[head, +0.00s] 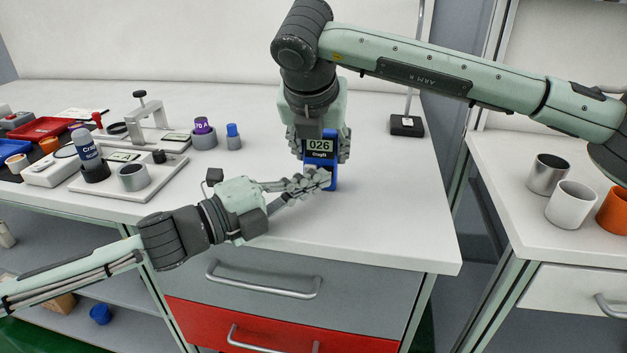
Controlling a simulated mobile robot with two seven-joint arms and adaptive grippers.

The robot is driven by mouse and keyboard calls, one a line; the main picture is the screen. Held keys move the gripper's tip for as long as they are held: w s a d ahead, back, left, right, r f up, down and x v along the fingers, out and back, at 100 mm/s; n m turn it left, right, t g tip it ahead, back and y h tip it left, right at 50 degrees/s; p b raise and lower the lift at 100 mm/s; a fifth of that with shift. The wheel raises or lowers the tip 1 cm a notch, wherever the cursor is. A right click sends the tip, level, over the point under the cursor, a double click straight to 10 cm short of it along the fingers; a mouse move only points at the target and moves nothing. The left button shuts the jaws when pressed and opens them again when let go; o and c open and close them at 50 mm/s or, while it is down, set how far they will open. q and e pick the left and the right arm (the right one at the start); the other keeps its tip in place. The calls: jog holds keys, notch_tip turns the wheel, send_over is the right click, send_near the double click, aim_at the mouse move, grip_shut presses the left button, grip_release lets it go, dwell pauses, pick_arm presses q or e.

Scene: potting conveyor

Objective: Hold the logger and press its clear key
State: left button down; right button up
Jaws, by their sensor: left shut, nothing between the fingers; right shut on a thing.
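The blue logger (332,172) is held upright just above or at the white bench, and its screen reads 026. My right gripper (320,150) comes down from above and is shut on the logger's sides. My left gripper (322,180) is shut and empty, with its fingertips in front of the logger's lower face. The fingertips cover the key area, so the clear key is hidden. I cannot tell whether the fingertips touch the face.
On the bench at left are a press stand (150,120), a capped bottle (86,150), a metal cup (132,178) and a red tray (40,129). A black stand base (406,126) is at the back right. Cups, one white (572,203), stand on the right table. The bench's front right is clear.

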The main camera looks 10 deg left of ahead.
pick_arm(q)
jog(key=shift+w, duration=0.95)
jog(key=shift+a, duration=0.1)
pick_arm(e)
jog(key=shift+s, duration=0.1)
pick_arm(q)
jog(key=s, duration=0.4)
jog(key=shift+f, duration=0.1)
jog(key=v, duration=0.6)
jog(key=shift+s, duration=0.4)
jog(key=shift+v, duration=1.75)
